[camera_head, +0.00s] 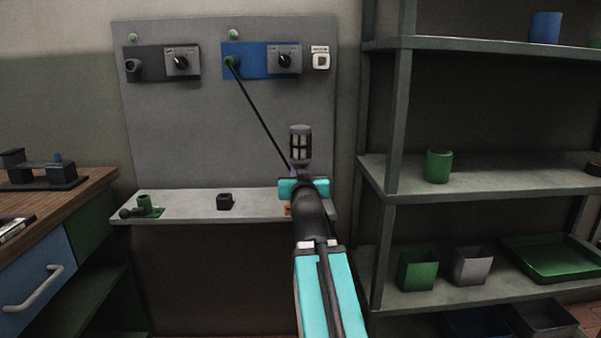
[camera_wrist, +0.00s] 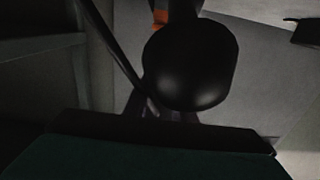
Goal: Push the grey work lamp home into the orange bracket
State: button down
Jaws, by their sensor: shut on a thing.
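The grey work lamp (camera_head: 300,146) stands upright above the right end of the narrow shelf, its caged head uppermost. My gripper (camera_head: 303,181) is shut on it below the cage; my arm hides the lower part. In the wrist view a dark rounded end (camera_wrist: 190,65), likely the lamp's, fills the middle. The orange bracket (camera_head: 288,210) shows only as a small piece at the shelf, left of my arm. A bit of orange (camera_wrist: 160,18) also shows at the top of the wrist view, partly behind the dark end. Whether lamp and bracket touch cannot be told.
A black cable (camera_head: 260,117) runs from a green plug on the blue wall panel (camera_head: 250,61) down to the lamp. The shelf (camera_head: 185,208) also bears a black block (camera_head: 225,201) and a green holder (camera_head: 147,206). A rack (camera_head: 398,130) stands close on the right.

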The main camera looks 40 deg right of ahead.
jog(key=shift+f+b, duration=0.65)
dwell(0.3)
jog(key=c, duration=1.4)
grip_release()
jog(key=shift+s+a+f+b, duration=0.15)
jog(key=shift+s+b, duration=0.1)
jog(key=shift+b, duration=0.7)
jog(key=shift+s+a+b, duration=0.2)
jog(key=shift+s+b, duration=0.1)
jog(key=shift+b, duration=0.6)
jog(key=b+v, duration=0.5)
jog(key=b, duration=0.3)
jog(key=b+v, duration=0.5)
jog(key=b, duration=0.1)
jog(key=shift+s+a+b, duration=0.1)
jog(key=shift+b, duration=0.3)
jog(key=shift+b+v, duration=0.95)
jog(key=shift+v, duration=0.2)
